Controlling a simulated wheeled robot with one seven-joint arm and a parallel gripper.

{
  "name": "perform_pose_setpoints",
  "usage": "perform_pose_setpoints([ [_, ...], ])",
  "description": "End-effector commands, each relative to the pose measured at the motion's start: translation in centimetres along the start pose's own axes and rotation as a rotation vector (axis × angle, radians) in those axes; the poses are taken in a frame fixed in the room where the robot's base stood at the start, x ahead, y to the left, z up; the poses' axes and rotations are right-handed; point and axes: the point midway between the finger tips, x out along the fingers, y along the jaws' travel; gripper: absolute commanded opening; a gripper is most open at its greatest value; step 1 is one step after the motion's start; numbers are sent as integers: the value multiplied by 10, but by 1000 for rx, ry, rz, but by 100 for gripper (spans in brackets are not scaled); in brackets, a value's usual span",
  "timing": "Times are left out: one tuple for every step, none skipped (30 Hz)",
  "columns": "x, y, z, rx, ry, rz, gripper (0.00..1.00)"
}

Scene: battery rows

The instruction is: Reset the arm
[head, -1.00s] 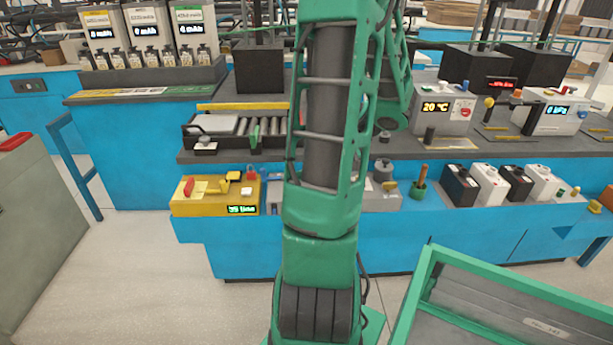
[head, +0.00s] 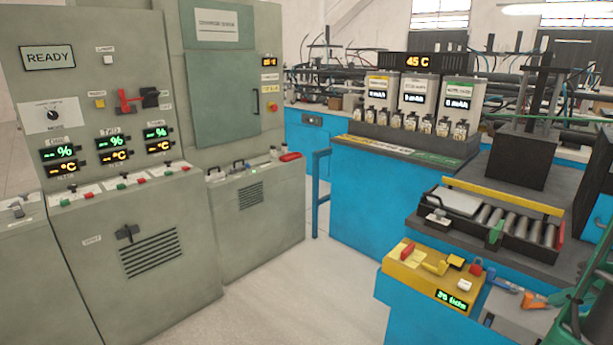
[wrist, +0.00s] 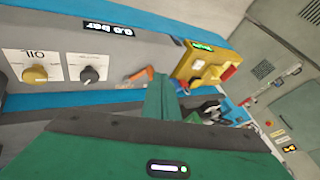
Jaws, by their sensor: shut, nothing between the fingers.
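My arm (head: 593,300) shows only in part, as green links at the right edge of the head view. In the wrist view my gripper (wrist: 163,92) shows as a narrow green finger shape beyond the wide green wrist body, shut and empty. It points toward the blue-edged bench, near an orange handle (wrist: 140,76) and a yellow control box (wrist: 203,64). I cannot tell if it touches either. The same yellow box (head: 432,277) stands on the blue bench in the head view.
Grey control cabinets, one with a READY screen (head: 48,57), stand at the left. A roller tray (head: 490,222) and a row of small bottles (head: 410,121) are on the benches. Free floor (head: 265,290) lies between the cabinets and the blue bench.

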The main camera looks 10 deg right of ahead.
Motion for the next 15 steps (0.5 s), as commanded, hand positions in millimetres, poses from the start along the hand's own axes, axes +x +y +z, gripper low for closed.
perform_pose_setpoints([
  [1,-14,3,-20,-24,0,0],
  [2,-22,6,-31,-42,4,0],
  [3,-35,12,-45,-72,10,0],
  [3,-45,18,-57,-97,16,0],
  [3,-56,24,-71,-123,23,0],
  [3,-68,32,-86,-157,36,0],
  [2,-78,39,-98,-182,46,0],
  [0,-87,46,-110,-206,56,0],
  [-2,-98,56,-124,-236,71,0],
  [-4,-105,63,-134,-259,84,0],
  [-6,-112,70,-144,-280,96,0],
  [-10,-122,80,-158,-306,113,0],
  [-13,-128,88,-167,-325,126,0],
  [-17,-134,95,-176,-343,140,0],
  [-22,-141,106,-187,-365,160,0],
])
